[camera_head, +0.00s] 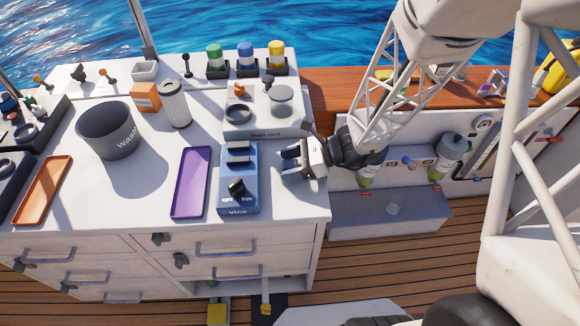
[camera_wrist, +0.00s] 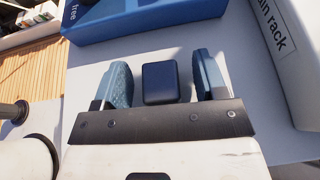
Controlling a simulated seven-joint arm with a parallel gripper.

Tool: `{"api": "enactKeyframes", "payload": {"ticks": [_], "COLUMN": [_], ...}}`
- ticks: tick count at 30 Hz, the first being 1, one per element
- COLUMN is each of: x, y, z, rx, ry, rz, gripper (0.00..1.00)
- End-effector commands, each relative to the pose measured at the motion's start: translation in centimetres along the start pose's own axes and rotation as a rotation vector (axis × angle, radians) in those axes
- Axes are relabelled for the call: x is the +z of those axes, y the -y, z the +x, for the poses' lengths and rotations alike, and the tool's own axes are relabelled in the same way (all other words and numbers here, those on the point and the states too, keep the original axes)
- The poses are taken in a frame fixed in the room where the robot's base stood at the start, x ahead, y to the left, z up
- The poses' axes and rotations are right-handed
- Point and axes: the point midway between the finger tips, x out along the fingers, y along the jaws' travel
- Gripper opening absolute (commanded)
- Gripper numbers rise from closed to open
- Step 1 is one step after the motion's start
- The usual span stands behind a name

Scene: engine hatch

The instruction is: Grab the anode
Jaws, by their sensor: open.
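My gripper (camera_head: 291,162) is open over the counter just right of the blue vice (camera_head: 239,180), with its blue-padded fingers pointing left towards it. In the wrist view the fingers (camera_wrist: 163,82) stand apart with a small dark rounded block (camera_wrist: 160,83) showing between them. I cannot tell whether this block is a separate thing or part of my gripper; neither pad visibly touches it. No thing in view is clearly marked as the anode. The vice also shows at the top of the wrist view (camera_wrist: 145,18).
The drain rack (camera_head: 262,125), holding several small parts, stands just behind my gripper. A purple tray (camera_head: 191,182), orange tray (camera_head: 43,190), grey waste bin (camera_head: 108,130), white filter (camera_head: 174,104) and orange box (camera_head: 145,96) stand farther left. The counter's right edge is close.

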Motion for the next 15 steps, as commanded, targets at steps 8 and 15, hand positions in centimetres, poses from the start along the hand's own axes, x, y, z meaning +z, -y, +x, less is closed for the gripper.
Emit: {"api": "enactKeyframes", "payload": {"ticks": [8, 15], "x": [-0.01, -0.01], "y": [0.00, -0.01], "z": [-0.01, -0.01], "rx": [0.000, 0.000], "ry": [0.000, 0.000], "rz": [0.000, 0.000], "gripper": [0.66, 0.66]}}
